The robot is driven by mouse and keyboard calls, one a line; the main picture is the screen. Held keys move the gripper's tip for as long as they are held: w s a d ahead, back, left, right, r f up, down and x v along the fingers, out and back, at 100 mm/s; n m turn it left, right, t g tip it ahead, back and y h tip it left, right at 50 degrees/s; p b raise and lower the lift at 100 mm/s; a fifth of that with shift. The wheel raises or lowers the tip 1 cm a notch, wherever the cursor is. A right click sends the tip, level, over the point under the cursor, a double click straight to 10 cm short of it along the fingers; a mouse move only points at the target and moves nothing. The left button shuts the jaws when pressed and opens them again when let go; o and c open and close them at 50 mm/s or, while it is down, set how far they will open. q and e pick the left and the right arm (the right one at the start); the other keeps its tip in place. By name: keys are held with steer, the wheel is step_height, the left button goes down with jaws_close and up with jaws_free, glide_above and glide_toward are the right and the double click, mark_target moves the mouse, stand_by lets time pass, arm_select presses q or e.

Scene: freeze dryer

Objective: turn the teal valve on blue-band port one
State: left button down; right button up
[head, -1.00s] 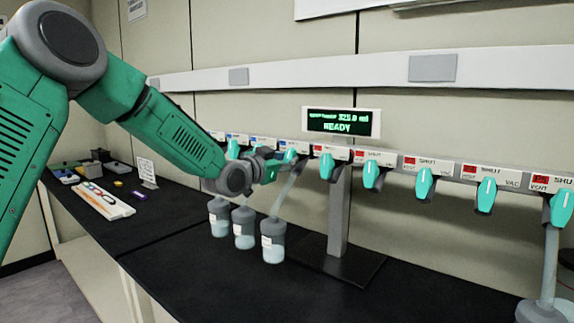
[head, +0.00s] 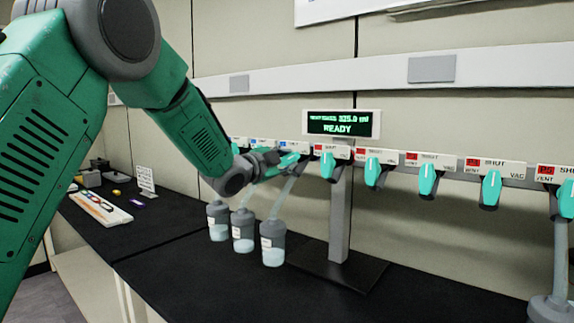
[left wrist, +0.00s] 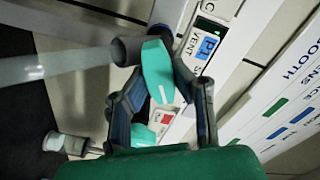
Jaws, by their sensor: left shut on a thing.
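The teal valve (left wrist: 158,72) sits between the two fingers of my left gripper (left wrist: 170,95) in the left wrist view. The gripper is shut on it. A blue label (left wrist: 207,47), which seems to read P1, is on the port plate beside the valve, with VENT printed next to it. In the head view my left gripper (head: 280,164) reaches the blue-labelled port nearest the display, and its fingers partly hide the valve. A hose runs from this port down to a flask (head: 272,243). My right gripper is not in view.
Red-labelled ports with teal valves (head: 428,180) line the manifold to the right. The display (head: 341,124) reads READY above a post (head: 339,214). Several flasks hang below the blue ports. Another flask (head: 548,310) stands at the lower right. The black bench (head: 200,285) is clear in front.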

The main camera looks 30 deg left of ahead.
arm_select(q)
steer(key=shift+r, duration=0.25)
steer(key=c, duration=1.5)
jaws_free()
steer(key=shift+w+d, duration=0.1)
steer(key=shift+o, duration=0.3)
steer(key=shift+w+f, duration=0.1)
steer(key=shift+f, duration=0.1)
steer(key=s+a, duration=0.1)
steer(key=s, duration=1.1)
steer(key=shift+f, duration=0.15)
